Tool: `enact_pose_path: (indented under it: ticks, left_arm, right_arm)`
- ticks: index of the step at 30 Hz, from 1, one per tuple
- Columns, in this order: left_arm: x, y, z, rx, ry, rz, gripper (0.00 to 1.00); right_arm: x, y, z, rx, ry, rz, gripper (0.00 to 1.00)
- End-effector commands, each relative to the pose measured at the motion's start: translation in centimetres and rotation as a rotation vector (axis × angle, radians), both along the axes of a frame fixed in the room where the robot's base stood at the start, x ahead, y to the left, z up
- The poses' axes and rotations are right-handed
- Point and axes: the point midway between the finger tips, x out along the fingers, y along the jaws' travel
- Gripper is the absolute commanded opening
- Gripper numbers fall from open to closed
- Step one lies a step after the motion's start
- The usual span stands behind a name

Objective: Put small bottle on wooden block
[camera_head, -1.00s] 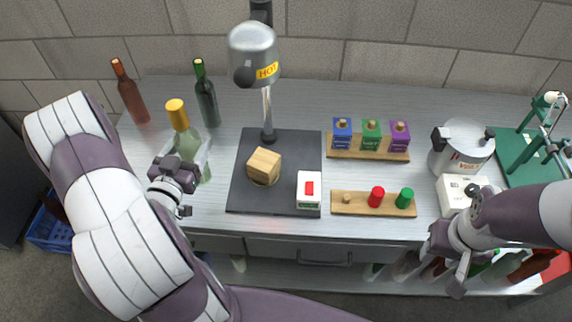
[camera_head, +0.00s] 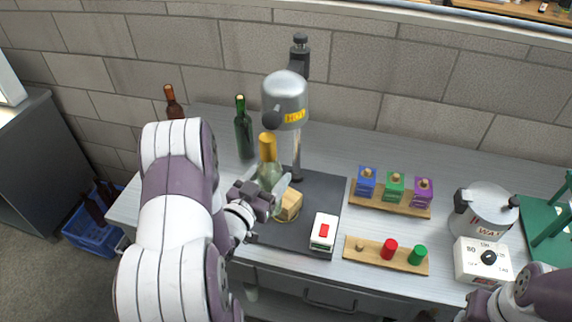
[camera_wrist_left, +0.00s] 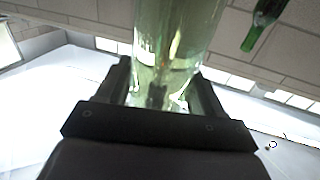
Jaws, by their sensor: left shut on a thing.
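The small bottle (camera_head: 268,172), pale green glass with a gold top, is upright in my left gripper (camera_head: 272,193). In the left wrist view the bottle's glass (camera_wrist_left: 178,35) fills the space between the two dark fingers. The wooden block (camera_head: 291,204) sits on the dark base plate of the capping stand. The bottle and gripper are close behind and left of the block in the head view and partly cover it. I cannot tell whether they touch it. My right gripper (camera_head: 482,304) is at the bottom right, partly cut off, its fingers unclear.
The stand's grey "HOT" head (camera_head: 286,100) and post rise just behind the bottle. A green bottle (camera_head: 243,130) and a brown bottle (camera_head: 173,103) stand at the back left. A white box with a red switch (camera_head: 323,232) is right of the block. Wooden racks (camera_head: 400,258) lie further right.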

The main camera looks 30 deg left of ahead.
Motion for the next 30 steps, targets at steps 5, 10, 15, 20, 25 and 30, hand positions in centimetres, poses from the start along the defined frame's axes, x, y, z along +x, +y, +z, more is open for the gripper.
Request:
enact_pose_path:
  ticks: [5,10,15,20,25,30]
  left_arm:
    - [3.8,0.0,0.3,0.002,-0.004,-0.003,0.06]
    - [6.6,0.0,0.3,0.001,-0.004,-0.001,0.06]
    - [7.9,0.0,0.1,0.000,-0.004,0.001,0.06]
    - [7.9,0.0,-2.4,-0.001,0.000,0.002,0.06]
    - [7.9,0.1,-3.4,0.001,-0.004,0.002,0.06]
    - [7.9,0.1,-3.4,0.001,-0.004,0.002,0.06]
  right_arm:
    - [0.0,0.0,0.9,0.000,0.000,0.000,0.43]
    - [0.0,0.0,1.3,0.000,0.000,0.000,0.43]
    - [0.0,0.0,1.5,0.000,0.000,0.000,0.43]
    - [0.0,0.0,2.0,0.000,0.000,0.000,0.43]
    - [0.0,0.0,2.1,0.000,0.000,0.000,0.43]
    - [0.0,0.0,2.0,0.000,0.000,0.000,0.43]
